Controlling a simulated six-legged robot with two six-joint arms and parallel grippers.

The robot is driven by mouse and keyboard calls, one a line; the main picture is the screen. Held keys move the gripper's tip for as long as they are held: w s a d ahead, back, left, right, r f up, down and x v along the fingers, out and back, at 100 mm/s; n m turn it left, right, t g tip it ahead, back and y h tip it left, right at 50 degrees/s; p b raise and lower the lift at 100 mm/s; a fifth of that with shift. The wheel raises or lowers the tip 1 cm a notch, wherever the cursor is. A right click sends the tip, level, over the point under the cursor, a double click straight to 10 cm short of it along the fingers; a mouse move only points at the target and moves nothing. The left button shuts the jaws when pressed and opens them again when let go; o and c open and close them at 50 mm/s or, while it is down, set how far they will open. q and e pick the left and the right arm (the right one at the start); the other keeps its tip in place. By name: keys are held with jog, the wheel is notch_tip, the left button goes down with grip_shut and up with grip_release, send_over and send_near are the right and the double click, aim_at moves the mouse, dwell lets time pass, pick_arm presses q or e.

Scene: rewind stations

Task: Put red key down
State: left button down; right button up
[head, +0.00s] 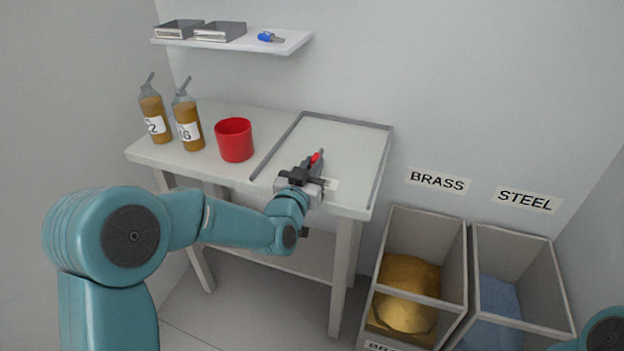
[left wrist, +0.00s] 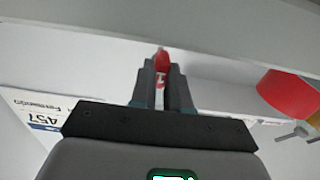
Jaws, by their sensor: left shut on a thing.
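My left gripper (head: 313,167) is shut on the red key (head: 316,157) above the right part of the white table (head: 282,131), within the grey-framed area. In the left wrist view, the red key (left wrist: 161,62) sits between the fingertips of the left gripper (left wrist: 160,75), its red part at the tips. Whether the key touches the table top is hard to tell. My right gripper is not in view; only a bit of teal arm shows at the lower right of the head view.
A red cup (head: 234,141) and two amber bottles (head: 187,122) stand on the table's left. A wall shelf (head: 290,41) holds two grey trays (head: 220,31) and a blue key (head: 270,37). Bins labelled BRASS (head: 465,245) and STEEL (head: 548,262) stand right of the table.

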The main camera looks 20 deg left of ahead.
pick_arm(q)
jog(key=shift+f, duration=1.45)
jog(key=shift+f+b, duration=0.2)
jog(key=shift+b, duration=0.2)
jog(key=c, duration=1.1)
grip_release()
jog(key=shift+r, duration=0.1)
